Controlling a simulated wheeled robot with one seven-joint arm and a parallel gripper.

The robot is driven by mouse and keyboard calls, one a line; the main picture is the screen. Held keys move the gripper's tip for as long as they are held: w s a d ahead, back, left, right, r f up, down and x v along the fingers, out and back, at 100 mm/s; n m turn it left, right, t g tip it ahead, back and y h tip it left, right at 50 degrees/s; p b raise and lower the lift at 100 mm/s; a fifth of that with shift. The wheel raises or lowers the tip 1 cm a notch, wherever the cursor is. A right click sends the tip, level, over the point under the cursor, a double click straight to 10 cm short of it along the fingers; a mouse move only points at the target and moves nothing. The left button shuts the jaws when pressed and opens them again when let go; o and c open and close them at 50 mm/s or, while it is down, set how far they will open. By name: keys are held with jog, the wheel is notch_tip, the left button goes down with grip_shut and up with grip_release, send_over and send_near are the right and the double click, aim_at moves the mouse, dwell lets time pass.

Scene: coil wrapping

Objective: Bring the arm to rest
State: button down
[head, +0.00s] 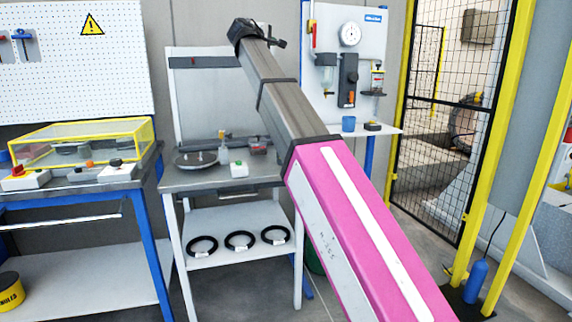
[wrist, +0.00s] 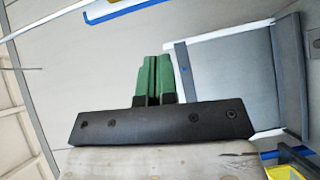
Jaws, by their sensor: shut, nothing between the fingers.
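My gripper shows in the wrist view (wrist: 152,80) with its two green fingers together and nothing between them. It points at open air in front of a pale wall. In the head view my arm, pink and then dark grey, reaches up and away across the middle. Its far end (head: 277,42) is raised well above the work table, in front of the grey back panel. The fingers are too small there to make out clearly.
A work table (head: 215,182) carries a round dark plate (head: 196,159) and a small white box with a green button (head: 239,169). Several black coils (head: 240,240) lie on its lower shelf. A yellow-framed clear cover (head: 85,142) stands left. A mesh fence (head: 450,130) stands right.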

jog(key=s+d+f+m+g+y, duration=0.15)
jog(key=d+f, duration=0.35)
jog(key=f, duration=1.1)
jog(key=d+f+m+g+y, duration=0.1)
jog(key=d+f+g, duration=0.3)
jog(key=f, duration=1.1)
jog(key=s+d+f+m+g+y, duration=0.15)
jog(key=d+f, duration=0.35)
jog(key=f, duration=1.1)
jog(key=s+d+f+m+g+y, duration=0.1)
jog(key=s+d+f+m+g, duration=0.1)
jog(key=s+f, duration=0.7)
jog(key=s+d+f+m+g+y, duration=0.1)
jog(key=s+d+f+m+g, duration=0.2)
jog(key=s+f, duration=0.6)
jog(key=s+d+f+m+g+y, duration=0.2)
jog(key=s+d+f, duration=0.3)
jog(key=s+f, duration=0.5)
notch_tip(320, 180, down, 6)
jog(key=shift+d+r+g, duration=0.15)
jog(key=shift+d+g, duration=0.15)
jog(key=shift+g, duration=0.1)
